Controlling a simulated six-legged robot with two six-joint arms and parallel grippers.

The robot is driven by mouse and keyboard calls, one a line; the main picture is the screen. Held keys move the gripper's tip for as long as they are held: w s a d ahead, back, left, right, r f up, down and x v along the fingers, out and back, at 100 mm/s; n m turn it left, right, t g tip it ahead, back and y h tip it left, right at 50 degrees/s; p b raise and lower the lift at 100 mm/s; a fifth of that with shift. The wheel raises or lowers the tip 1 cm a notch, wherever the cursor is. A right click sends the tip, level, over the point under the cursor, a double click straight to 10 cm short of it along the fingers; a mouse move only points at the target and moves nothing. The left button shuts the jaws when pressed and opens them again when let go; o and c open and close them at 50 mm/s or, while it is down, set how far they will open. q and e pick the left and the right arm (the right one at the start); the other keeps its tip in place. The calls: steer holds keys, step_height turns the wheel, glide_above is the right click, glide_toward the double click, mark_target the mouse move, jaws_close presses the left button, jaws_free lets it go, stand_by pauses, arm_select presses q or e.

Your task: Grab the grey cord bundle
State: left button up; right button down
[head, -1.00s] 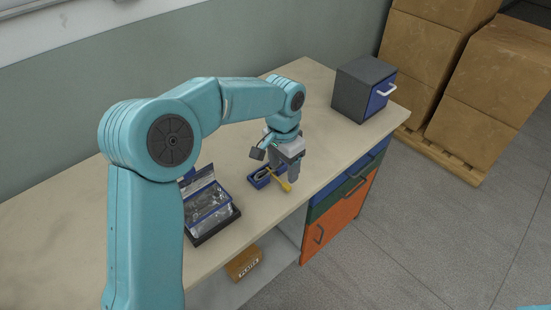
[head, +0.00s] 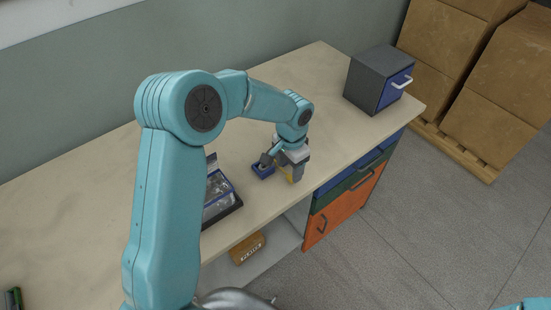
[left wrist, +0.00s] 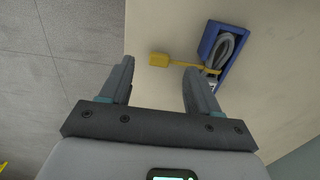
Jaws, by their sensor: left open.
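The grey cord bundle (left wrist: 226,46) lies looped in a small blue tray (left wrist: 207,41) at the upper right of the left wrist view. A yellow strap crosses the bundle and runs left to a yellow tag (left wrist: 159,60). In the head view the blue tray (head: 263,172) shows on the bench, partly hidden by my gripper. My left gripper (left wrist: 159,68) is open and empty above the bench. Its fingertips sit either side of the yellow tag in the picture, and the bundle is beyond the right finger. My right gripper is not in view.
A clear-topped case (head: 219,193) stands left of the tray, partly behind my arm. A dark cabinet with a blue drawer (head: 378,80) stands at the bench's far end. The bench front edge is close to my gripper. Cartons (head: 495,100) stand on a pallet beyond.

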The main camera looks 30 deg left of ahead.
mark_target(289, 178)
arm_select(q)
steer(key=shift+a+f, duration=0.1)
steer(key=shift+f, duration=0.15)
steer(key=shift+s+f+p, duration=0.2)
steer(key=shift+f+p, duration=0.6)
steer(key=shift+f, duration=0.3)
steer(key=shift+w+f, duration=0.2)
steer(key=shift+f, duration=0.4)
steer(key=shift+w+f, duration=0.15)
steer(key=shift+f, duration=0.45)
steer(key=shift+w+f, duration=0.1)
steer(key=shift+f, duration=0.1)
steer(key=shift+s+r, duration=0.15)
steer(key=shift+s, duration=0.1)
steer(key=c, duration=0.5)
steer(key=shift+w, duration=0.1)
jaws_close()
